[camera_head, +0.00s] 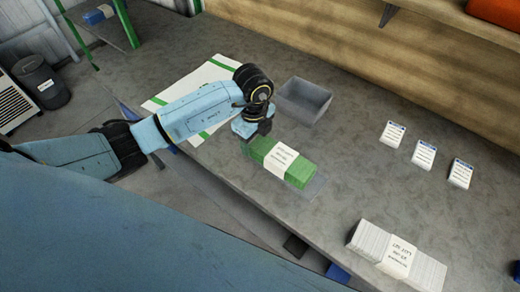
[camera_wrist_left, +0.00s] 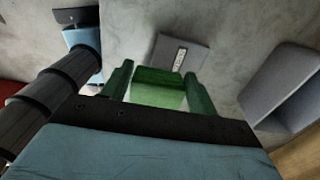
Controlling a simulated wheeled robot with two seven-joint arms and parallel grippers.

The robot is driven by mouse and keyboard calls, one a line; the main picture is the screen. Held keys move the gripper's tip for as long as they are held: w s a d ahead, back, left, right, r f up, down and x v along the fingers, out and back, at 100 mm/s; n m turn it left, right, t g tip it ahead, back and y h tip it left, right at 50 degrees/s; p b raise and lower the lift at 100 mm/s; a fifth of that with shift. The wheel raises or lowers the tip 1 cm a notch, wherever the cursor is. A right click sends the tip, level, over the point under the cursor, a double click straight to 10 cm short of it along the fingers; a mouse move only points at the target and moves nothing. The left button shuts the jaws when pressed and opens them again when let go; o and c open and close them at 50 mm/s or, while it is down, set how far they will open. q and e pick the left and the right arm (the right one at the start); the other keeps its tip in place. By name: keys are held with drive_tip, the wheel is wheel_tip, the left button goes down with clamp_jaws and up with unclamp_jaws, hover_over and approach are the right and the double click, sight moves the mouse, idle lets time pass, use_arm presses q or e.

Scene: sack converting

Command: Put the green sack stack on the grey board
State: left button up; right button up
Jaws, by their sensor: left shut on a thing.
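The green sack stack (camera_head: 299,174) has a white printed band around its middle. My left gripper (camera_head: 256,137) is shut on its far-left end. In the left wrist view the green stack (camera_wrist_left: 157,94) sits between the two fingers of the left gripper (camera_wrist_left: 160,78). The grey board (camera_head: 316,187) shows as a strip beyond the stack's near-right end, the rest hidden by the stack. In the left wrist view the grey board (camera_wrist_left: 195,56) carries a small label and lies past the stack. I cannot tell whether the stack touches it. My right gripper is not in view.
A grey open bin (camera_head: 303,101) stands close behind the gripper. A white mat with green stripes (camera_head: 205,76) lies to the left, partly under my arm. A banded white sack stack (camera_head: 426,271) is at the near right. Several small white labelled items (camera_head: 424,154) lie at the right. Bench between is clear.

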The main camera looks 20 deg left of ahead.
use_arm(q)
drive_tip(key=shift+f, duration=2.15)
drive_tip(key=shift+f+b, duration=0.2)
drive_tip(key=shift+b, duration=0.1)
drive_tip(key=o, duration=1.1)
drive_tip(key=shift+o, duration=0.2)
wheel_tip(320, 180, up, 12)
drive_tip(key=p, duration=0.1)
drive_tip(key=shift+r, duration=0.2)
